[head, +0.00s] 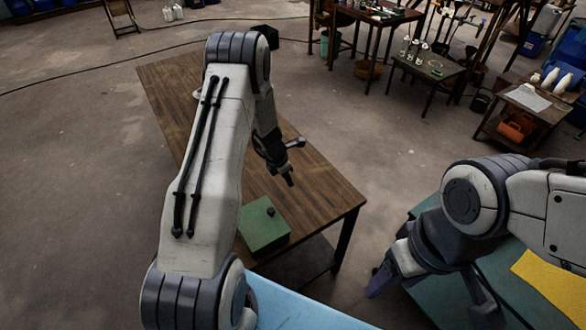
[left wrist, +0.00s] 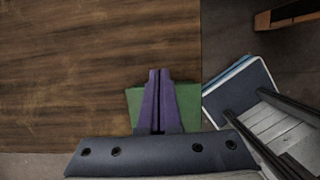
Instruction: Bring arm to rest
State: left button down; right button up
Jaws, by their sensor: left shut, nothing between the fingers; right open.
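My left arm reaches out over a brown wooden table (head: 320,185). Its gripper (head: 289,179) points down above the table, beyond a green box (head: 262,232) with a dark knob on top. In the left wrist view the fingers of this gripper (left wrist: 159,74) are together with nothing between them. The green box (left wrist: 188,100) shows partly behind them, and I cannot tell the height between. My right gripper (head: 432,298) is at the lower right, open and empty, beside a teal surface (head: 505,270).
A light blue surface (head: 300,306) lies at the bottom, near the wooden table. A yellow sheet (head: 553,283) lies on the teal surface at right. Small tables with bottles (head: 430,72) stand far off at the back right. The floor to the left is mostly clear, with a cable across it.

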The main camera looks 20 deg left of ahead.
pick_arm(q)
jog(key=shift+w+d+r, duration=0.3)
jog(key=shift+w+r, duration=0.15)
jog(key=shift+r, duration=0.05)
jog(key=shift+w+d+r, duration=0.3)
jog(key=shift+w+r, duration=0.1)
jog(key=shift+r, duration=0.1)
jog(key=s+d+r+m+g+b, duration=0.1)
jog(key=s+d+r+m+b, duration=0.1)
jog(key=s+d+r+m, duration=0.35)
jog(key=s+d+r+m+h+b, duration=0.1)
jog(key=s+d+r+m+b, duration=0.15)
jog(key=d+m, duration=0.45)
jog(key=s+d+r+m+g+b, duration=0.1)
jog(key=s+d+r+m, duration=0.35)
jog(key=d, duration=0.35)
jog(key=s+r+m+y+b, duration=0.1)
jog(key=s+m+b, duration=0.1)
jog(key=s+m, duration=0.7)
jog(key=s+d+r+m+b, duration=0.1)
jog(key=s+m+b, duration=0.1)
jog(key=s+m, duration=0.8)
jog(key=shift+s+d+r+m+g+y, duration=0.2)
jog(key=shift+s+r+m+g+y, duration=0.15)
jog(key=shift+s, duration=0.75)
